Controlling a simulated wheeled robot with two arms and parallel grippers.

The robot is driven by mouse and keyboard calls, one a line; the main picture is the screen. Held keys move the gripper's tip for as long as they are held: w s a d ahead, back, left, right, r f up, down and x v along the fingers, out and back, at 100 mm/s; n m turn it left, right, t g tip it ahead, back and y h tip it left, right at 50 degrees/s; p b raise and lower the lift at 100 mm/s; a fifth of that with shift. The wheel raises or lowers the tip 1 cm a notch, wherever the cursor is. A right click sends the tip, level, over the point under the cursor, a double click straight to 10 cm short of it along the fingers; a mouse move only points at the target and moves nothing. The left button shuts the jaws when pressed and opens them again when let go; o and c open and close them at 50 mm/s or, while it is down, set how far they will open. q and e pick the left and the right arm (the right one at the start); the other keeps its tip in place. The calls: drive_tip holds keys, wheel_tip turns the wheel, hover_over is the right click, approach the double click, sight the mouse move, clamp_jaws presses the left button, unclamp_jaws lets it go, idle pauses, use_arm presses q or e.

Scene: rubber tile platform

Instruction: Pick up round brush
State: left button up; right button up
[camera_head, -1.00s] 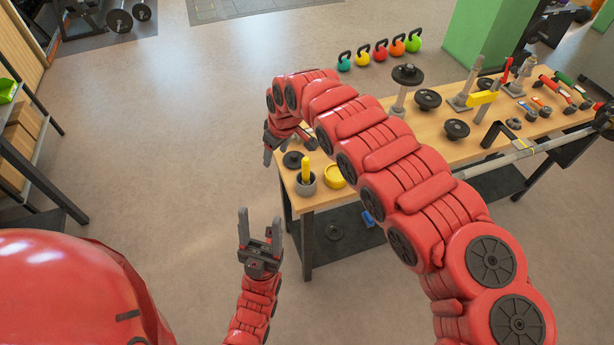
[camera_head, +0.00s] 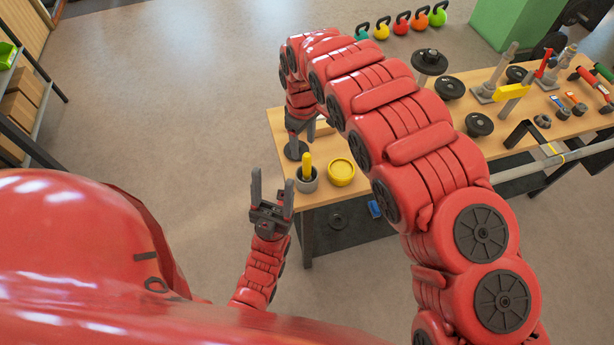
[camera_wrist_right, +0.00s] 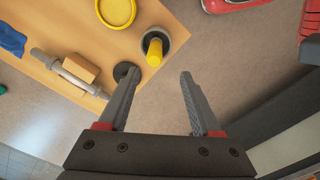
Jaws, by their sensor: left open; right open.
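A yellow upright handle (camera_head: 307,166) rises from a round grey cup-like base (camera_head: 308,185) near the table's left end; this looks like the round brush. In the right wrist view the yellow handle (camera_wrist_right: 154,52) and its dark round base (camera_wrist_right: 160,36) lie beyond the fingertips, slightly left of centre. My right gripper (camera_head: 302,139) hangs over the table's left end, behind the brush in the head view. In its wrist view the gripper (camera_wrist_right: 160,74) is open and empty. My left gripper (camera_head: 272,173) is open, pointing up, left of the table edge.
A yellow round dish (camera_head: 341,172) sits right of the brush. A black disc (camera_head: 296,150) lies under my right gripper, and a bar with a wooden block (camera_wrist_right: 80,71) lies nearby. Weights (camera_head: 479,124) and tools fill the table's right. The floor left is clear.

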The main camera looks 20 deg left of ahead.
sight(304, 155)
wheel_tip(304, 155, down, 4)
drive_tip(key=shift+w+f+p, duration=0.15)
drive_tip(key=shift+p, duration=0.95)
drive_tip(key=shift+f, duration=0.5)
drive_tip(key=shift+f+p, duration=0.35)
drive_tip(key=shift+w+d+f+p, duration=0.1)
drive_tip(key=shift+d+f+p, duration=0.1)
drive_tip(key=shift+f+p, duration=0.45)
drive_tip(key=shift+d+f+p, duration=0.2)
drive_tip(key=shift+f+p, duration=0.15)
drive_tip(key=shift+f, duration=0.35)
drive_tip(key=shift+a+f+b, duration=0.1)
drive_tip(key=shift+f+b, duration=0.45)
drive_tip(key=shift+f, duration=0.1)
drive_tip(key=shift+w+f, duration=0.1)
drive_tip(key=shift+f, duration=0.45)
drive_tip(key=shift+r, duration=0.1)
